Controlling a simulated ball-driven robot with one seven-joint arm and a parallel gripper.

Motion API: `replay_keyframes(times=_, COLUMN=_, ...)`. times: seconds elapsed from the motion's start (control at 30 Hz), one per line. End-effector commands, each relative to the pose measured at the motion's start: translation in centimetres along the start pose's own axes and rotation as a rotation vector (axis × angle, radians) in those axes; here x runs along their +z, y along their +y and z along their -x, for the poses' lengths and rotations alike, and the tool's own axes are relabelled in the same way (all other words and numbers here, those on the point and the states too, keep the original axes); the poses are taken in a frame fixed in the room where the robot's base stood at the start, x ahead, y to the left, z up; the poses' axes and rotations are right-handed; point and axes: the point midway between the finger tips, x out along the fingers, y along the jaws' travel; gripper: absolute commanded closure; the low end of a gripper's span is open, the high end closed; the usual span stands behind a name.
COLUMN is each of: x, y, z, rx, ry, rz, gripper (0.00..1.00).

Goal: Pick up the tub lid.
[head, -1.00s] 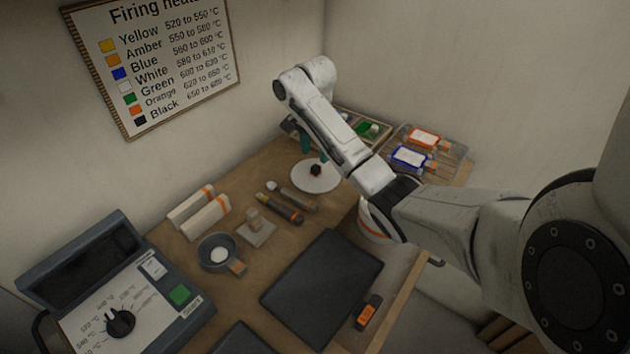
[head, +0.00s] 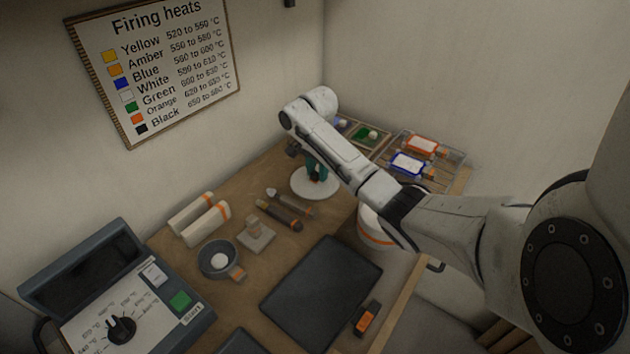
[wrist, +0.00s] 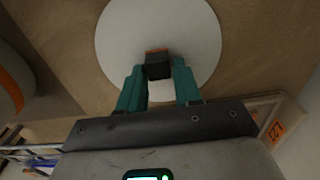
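The tub lid (head: 301,188) is a flat white disc with a small dark knob in its middle. It lies on the wooden bench below my gripper (head: 317,175). In the wrist view the lid (wrist: 205,35) fills the top middle, with the knob (wrist: 158,68) at its centre. The teal fingers of my gripper (wrist: 159,75) stand on either side of the knob, close against it, with no clear gap showing. The gripper looks shut on the knob. The lid appears to rest flat on the bench.
A white tub with an orange band (head: 374,232) stands right of the lid, partly behind my arm. Trays with blue and orange-marked items (head: 408,163) are at the back right. Brown tools (head: 284,210) lie in front of the lid. A dark slab (head: 322,290) lies nearer.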

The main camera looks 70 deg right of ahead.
Motion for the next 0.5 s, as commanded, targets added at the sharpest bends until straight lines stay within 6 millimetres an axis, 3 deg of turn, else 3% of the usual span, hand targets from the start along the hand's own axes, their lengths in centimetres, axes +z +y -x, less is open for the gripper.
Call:
replay_keyframes(times=0.33, x=0.00, y=-0.01, z=0.02, rx=0.000, ry=0.000, rz=0.000, gripper=1.00)
replay_keyframes(times=0.5, x=-0.01, y=-0.01, z=0.03, rx=0.000, ry=0.000, rz=0.000, gripper=1.00)
